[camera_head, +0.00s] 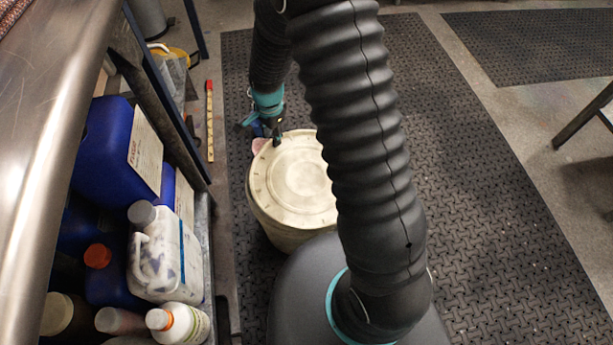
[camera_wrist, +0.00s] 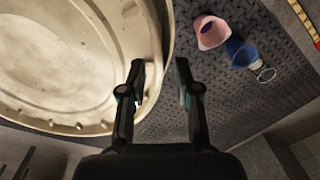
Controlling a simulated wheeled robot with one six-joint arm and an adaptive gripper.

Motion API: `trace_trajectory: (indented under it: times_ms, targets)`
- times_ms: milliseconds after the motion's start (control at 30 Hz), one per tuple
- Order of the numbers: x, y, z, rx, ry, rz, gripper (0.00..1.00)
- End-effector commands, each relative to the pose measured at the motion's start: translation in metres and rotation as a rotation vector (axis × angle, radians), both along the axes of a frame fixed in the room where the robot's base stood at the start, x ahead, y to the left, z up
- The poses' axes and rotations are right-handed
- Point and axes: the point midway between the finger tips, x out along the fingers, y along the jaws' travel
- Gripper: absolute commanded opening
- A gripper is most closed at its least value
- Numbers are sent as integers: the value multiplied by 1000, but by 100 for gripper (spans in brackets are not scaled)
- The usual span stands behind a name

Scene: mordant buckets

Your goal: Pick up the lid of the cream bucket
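The cream bucket (camera_head: 282,235) stands on the dark mat with its round cream lid (camera_head: 300,180) on top. In the wrist view the lid (camera_wrist: 75,60) fills the upper left, with its raised rim curving down the right side. My gripper (camera_head: 277,138) is at the lid's far edge in the head view. In the wrist view my gripper (camera_wrist: 160,72) has its two fingers apart, with the lid's rim between or just behind them. I cannot tell whether either finger touches the rim. The bucket's wall is mostly hidden in the wrist view.
A pink cup (camera_wrist: 211,32) and a blue cup-like item (camera_wrist: 240,52) lie on the mat beside the bucket. A shelf with blue canisters (camera_head: 105,150) and white bottles (camera_head: 165,255) stands at left. The ribbed mat (camera_head: 480,220) is clear at right.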

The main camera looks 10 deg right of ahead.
Motion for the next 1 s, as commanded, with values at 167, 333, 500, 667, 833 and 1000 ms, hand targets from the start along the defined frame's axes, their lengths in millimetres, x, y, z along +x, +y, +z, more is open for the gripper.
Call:
trace_trajectory:
  times_ms: [167, 333, 500, 667, 833, 1000]
  targets:
    - [0, 0, -2, 0, 0, 0, 32]
    - [0, 0, -4, 0, 0, 0, 32]
    - [0, 0, -5, 0, 0, 0, 32]
    - [0, 0, -5, 0, 0, 0, 32]
    - [0, 0, -5, 0, 0, 0, 7]
    - [0, 0, -5, 0, 0, 0, 0]
